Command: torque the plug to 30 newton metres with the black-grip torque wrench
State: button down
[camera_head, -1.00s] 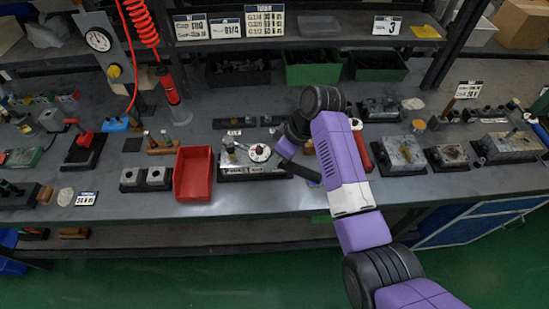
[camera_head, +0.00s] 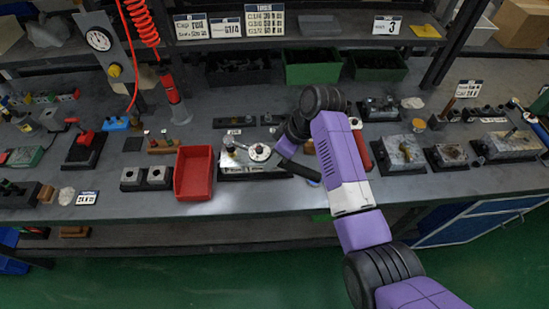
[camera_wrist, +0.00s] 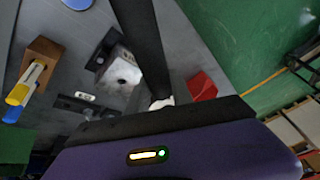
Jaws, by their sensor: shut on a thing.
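The black-grip torque wrench (camera_head: 303,171) lies across the near middle valve block (camera_head: 240,165), its grip slanting down and right past the block. Its silver end is over the left part of the block, beside a pale round part (camera_head: 259,152). The plug cannot be made out under the wrench end. My gripper (camera_head: 284,148) is shut on the wrench at the block's right side; my purple arm reaches in from the lower right. In the wrist view a long black bar (camera_wrist: 143,45), seemingly the grip, runs down to my jaws.
A red bin (camera_head: 193,173) stands close to the left of the block. Other valve blocks (camera_head: 401,153) stand to the right and small grey blocks (camera_head: 146,179) to the left. The bench front edge is mostly clear.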

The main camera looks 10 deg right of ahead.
jog(key=shift+f+b, duration=0.75)
jog(key=shift+f, duration=0.4)
jog(key=shift+s+p, duration=0.1)
jog(key=shift+p, duration=0.2)
dwell(0.3)
jog(key=shift+a+r, duration=0.1)
jog(key=shift+a, duration=0.05)
jog(key=shift+s+a+m+t+p, duration=0.45)
jog(key=shift+s+m+p, duration=0.4)
jog(key=shift+p, duration=0.5)
jog(key=shift+a, duration=0.1)
jog(key=shift+s+a+m+t, duration=0.25)
jog(key=shift+s+a+m, duration=0.6)
jog(key=shift+m, duration=0.2)
jog(key=shift+a, duration=0.1)
